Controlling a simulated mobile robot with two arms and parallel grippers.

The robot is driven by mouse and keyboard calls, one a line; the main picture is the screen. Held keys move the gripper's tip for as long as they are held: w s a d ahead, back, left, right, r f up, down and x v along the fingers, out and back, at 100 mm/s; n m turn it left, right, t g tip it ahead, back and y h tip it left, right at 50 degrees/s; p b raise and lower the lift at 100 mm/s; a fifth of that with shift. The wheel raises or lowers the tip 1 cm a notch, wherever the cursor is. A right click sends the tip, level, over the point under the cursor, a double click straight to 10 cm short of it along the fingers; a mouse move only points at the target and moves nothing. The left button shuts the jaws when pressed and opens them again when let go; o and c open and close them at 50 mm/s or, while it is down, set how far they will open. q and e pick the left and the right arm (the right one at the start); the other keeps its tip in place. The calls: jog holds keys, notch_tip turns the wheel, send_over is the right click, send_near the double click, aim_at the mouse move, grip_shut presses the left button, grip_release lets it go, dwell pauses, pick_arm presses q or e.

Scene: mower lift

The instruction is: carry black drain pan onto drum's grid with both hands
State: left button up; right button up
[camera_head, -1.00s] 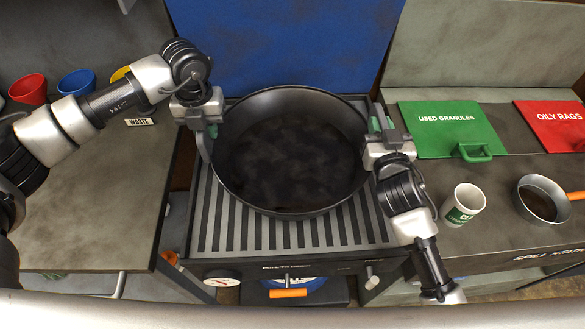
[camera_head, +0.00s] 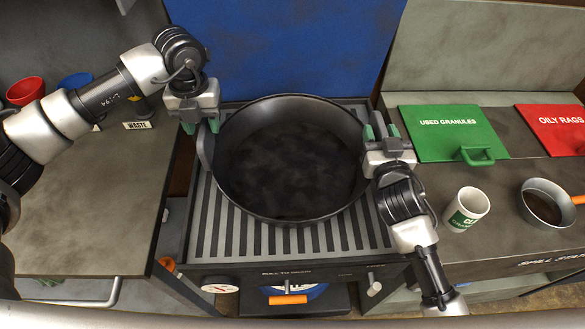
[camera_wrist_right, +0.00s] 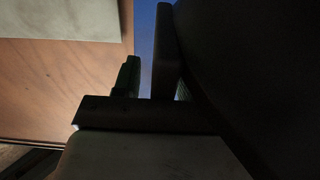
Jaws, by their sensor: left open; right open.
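The black drain pan (camera_head: 290,165) is round and deep with dark liquid or staining inside. It rests on the slatted grid (camera_head: 250,237) of the drum in the middle of the head view. My left gripper (camera_head: 202,122) is open at the pan's left side, by its left handle (camera_head: 206,146). My right gripper (camera_head: 379,133) is open at the pan's right rim. In the right wrist view the dark pan side (camera_wrist_right: 245,70) fills the right, with an upright dark bar (camera_wrist_right: 166,55) beside my finger. That view is too dark to tell whether they touch.
A blue panel (camera_head: 285,45) stands behind the grid. On the right bench are a green lid (camera_head: 450,135), a red lid (camera_head: 555,125), a white cup (camera_head: 467,208) and a small pan (camera_head: 543,203). The left bench (camera_head: 95,200) is mostly clear, with red and blue cups at its back.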

pick_arm(q)
notch_tip(320, 180, up, 8)
pick_arm(e)
jog(key=shift+s, duration=0.1)
jog(key=s, duration=0.7)
jog(key=shift+s+d, duration=0.15)
jog(key=shift+d, duration=0.1)
